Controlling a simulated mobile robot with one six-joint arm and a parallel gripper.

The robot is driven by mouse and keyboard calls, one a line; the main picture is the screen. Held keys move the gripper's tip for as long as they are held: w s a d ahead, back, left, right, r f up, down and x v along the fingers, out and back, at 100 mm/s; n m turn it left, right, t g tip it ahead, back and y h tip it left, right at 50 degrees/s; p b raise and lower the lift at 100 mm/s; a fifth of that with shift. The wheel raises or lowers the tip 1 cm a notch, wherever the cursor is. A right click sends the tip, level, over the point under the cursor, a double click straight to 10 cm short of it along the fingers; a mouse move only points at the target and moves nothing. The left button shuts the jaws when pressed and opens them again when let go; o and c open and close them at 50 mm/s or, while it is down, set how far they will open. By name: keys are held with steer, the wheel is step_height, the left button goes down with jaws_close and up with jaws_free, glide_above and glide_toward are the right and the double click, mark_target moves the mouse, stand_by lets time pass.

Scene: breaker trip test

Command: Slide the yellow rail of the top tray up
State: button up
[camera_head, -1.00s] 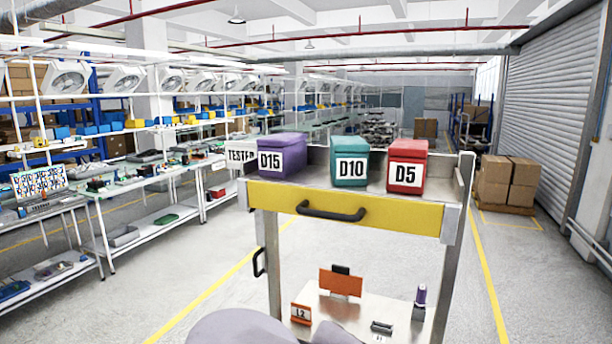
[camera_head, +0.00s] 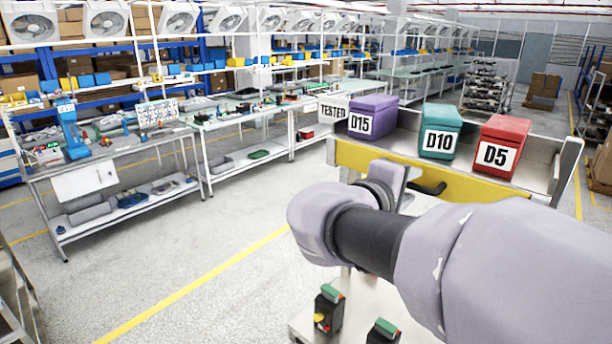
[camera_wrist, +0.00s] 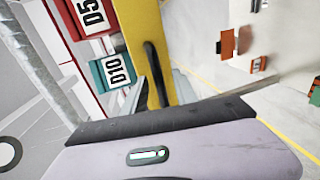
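The yellow rail (camera_head: 352,157) runs along the front of the metal top tray (camera_head: 543,178). Its black handle (camera_head: 428,188) shows partly past my arm, which covers much of the rail in the head view. In the wrist view the rail (camera_wrist: 133,25) and handle (camera_wrist: 153,72) stand near upright in the picture, ahead of my gripper. My gripper (camera_wrist: 165,125) shows there as a lavender housing with a dark edge across the bottom. Its fingertips cannot be made out, nor whether it is open or shut. No contact with the handle is visible.
The tray holds a purple D15 box (camera_head: 373,117), a teal D10 box (camera_head: 440,132) and a red D5 box (camera_head: 492,147). A TESTED sign (camera_head: 332,110) stands at its left end. Green-topped black devices (camera_head: 329,310) stand on a lower shelf. White workbenches (camera_head: 130,190) line the left.

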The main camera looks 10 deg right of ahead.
steer(key=shift+w+d, duration=0.2)
steer(key=shift+d, duration=0.2)
jaws_close()
stand_by(1.2)
